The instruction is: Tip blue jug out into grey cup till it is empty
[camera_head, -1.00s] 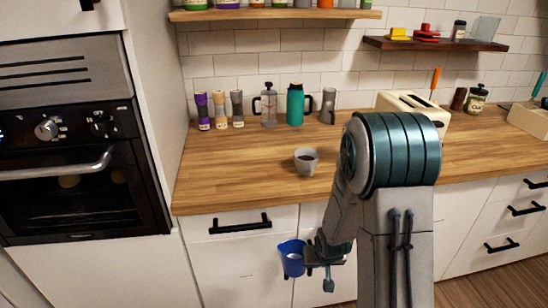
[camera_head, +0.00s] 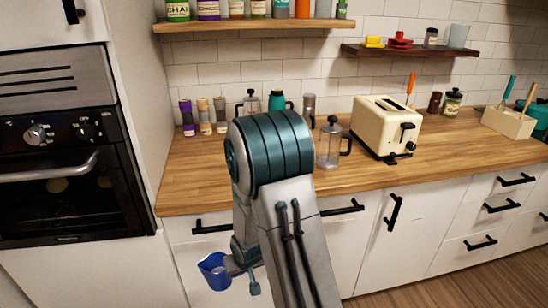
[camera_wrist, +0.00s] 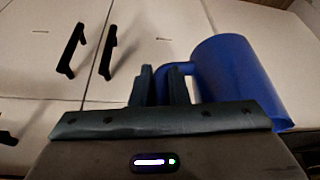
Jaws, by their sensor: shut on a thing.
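The blue jug (camera_head: 209,272) hangs in front of the white cabinet fronts, below the counter edge, tilted slightly in the head view. My gripper (camera_head: 233,266) is shut on its handle. In the wrist view the blue jug (camera_wrist: 238,75) is at the right, with its handle between the fingers of my gripper (camera_wrist: 163,88). I cannot tell what is inside the jug. The grey cup does not show now; the part of the counter where it stood is behind my arm.
The wooden counter (camera_head: 190,182) carries a glass press (camera_head: 329,148), a cream toaster (camera_head: 378,126) and several bottles along the back wall. An oven (camera_head: 55,150) stands at the left. Counter space left of my arm is clear. Black drawer handles (camera_head: 341,210) stick out below.

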